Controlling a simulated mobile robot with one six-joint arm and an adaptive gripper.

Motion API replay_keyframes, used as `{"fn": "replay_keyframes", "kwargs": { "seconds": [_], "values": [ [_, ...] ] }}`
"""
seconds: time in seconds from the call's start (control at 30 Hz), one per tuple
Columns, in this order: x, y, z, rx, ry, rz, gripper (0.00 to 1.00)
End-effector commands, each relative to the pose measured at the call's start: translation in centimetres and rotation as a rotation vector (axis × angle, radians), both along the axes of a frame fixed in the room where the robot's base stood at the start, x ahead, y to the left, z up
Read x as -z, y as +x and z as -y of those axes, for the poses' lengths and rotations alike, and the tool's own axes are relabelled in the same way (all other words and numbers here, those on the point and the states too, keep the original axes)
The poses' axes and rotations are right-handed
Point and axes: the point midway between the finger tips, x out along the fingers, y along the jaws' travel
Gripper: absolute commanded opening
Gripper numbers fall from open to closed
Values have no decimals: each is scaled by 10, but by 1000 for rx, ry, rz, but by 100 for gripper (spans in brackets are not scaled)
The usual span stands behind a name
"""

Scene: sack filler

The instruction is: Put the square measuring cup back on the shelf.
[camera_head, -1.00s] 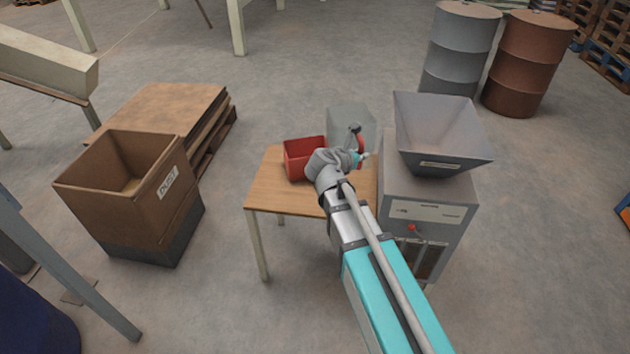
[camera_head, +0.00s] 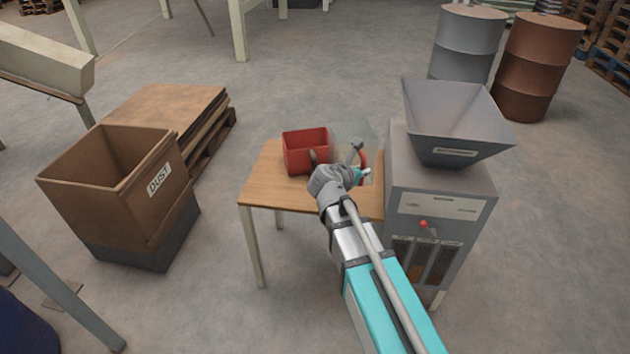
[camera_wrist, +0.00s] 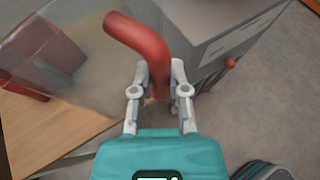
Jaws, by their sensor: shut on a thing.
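The square measuring cup (camera_wrist: 88,62) is clear and see-through, with a red bent handle (camera_wrist: 143,40). In the wrist view it fills the upper left. My gripper (camera_wrist: 160,78) is shut on the red handle, and the cup is held out beyond the fingers. In the head view my gripper (camera_head: 358,168) is over the right part of the wooden table, between the red bin and the grey machine. There the cup is faint and its outline hard to read. I cannot tell whether it touches the table. I cannot make out the shelf.
A red bin (camera_head: 305,150) stands on the wooden table (camera_head: 262,188). The grey machine (camera_head: 440,185) with its hopper (camera_head: 457,122) stands close on the right. A brown dust box (camera_head: 120,195) and stacked boards (camera_head: 165,110) are left. Open floor lies behind the table.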

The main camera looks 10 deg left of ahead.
Motion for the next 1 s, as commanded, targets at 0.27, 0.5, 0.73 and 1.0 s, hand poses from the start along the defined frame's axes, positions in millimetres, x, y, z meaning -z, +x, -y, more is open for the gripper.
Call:
{"fn": "replay_keyframes", "kwargs": {
  "seconds": [0.27,0.5,0.73,1.0],
  "values": [
    [19,0,0,0,-1,1,0],
    [18,0,0,0,-1,1,0],
    [19,2,0,1,-1,1,0],
    [33,28,-6,1,0,0,0]
  ]
}}
